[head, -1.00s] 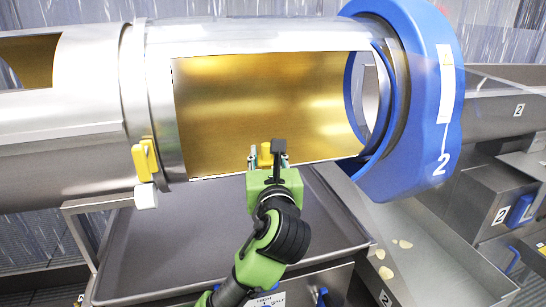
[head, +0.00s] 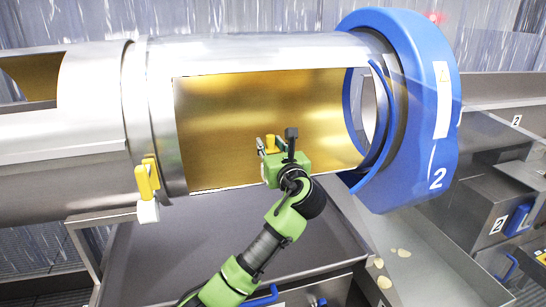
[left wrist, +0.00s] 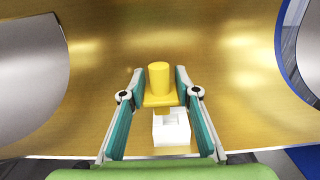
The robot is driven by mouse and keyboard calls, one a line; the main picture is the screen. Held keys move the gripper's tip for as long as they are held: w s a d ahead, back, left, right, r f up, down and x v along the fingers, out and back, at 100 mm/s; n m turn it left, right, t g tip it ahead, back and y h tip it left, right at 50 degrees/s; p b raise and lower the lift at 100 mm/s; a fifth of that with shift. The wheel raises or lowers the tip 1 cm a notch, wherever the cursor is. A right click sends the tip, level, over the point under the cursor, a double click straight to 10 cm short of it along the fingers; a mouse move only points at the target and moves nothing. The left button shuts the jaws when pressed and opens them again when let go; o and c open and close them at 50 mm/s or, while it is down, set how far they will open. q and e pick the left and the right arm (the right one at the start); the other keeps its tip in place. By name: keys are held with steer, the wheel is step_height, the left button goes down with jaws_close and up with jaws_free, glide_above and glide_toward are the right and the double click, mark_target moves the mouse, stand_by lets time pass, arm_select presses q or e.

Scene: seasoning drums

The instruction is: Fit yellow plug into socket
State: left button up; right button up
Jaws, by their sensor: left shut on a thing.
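The yellow plug (head: 270,144) is a round knob on a flat base. My left gripper (head: 269,149) is shut on it, in front of the drum's opening near its lower edge. In the left wrist view the plug (left wrist: 158,82) stands upright between the two fingers of my gripper (left wrist: 159,88). A white block with a recess, which looks like the socket (left wrist: 171,130), lies just below the plug's base in that picture. The base covers part of it, and I cannot tell whether they touch. The socket is not clear in the head view. My right gripper is not in view.
The metal drum (head: 250,52) has a golden inside and a blue end ring (head: 435,130) at right. A yellow clip (head: 147,178) with a white block (head: 148,212) sits at the drum's left band. A grey tray (head: 200,250) lies below.

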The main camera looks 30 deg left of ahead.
arm_select(q)
steer(key=shift+w+a+f, duration=0.25)
steer(key=shift+w+f, duration=0.6)
steer(key=shift+f, duration=0.25)
step_height(320, 180, down, 3)
steer(key=shift+w+f+p, duration=0.1)
steer(key=shift+p, duration=0.65)
steer(key=shift+c, duration=0.7)
steer(key=shift+f, duration=0.15)
steer(key=shift+c, duration=0.8)
steer(key=o, duration=1.3)
steer(key=b+v, duration=0.2)
steer(key=v, duration=1)
steer(key=shift+b, duration=0.3)
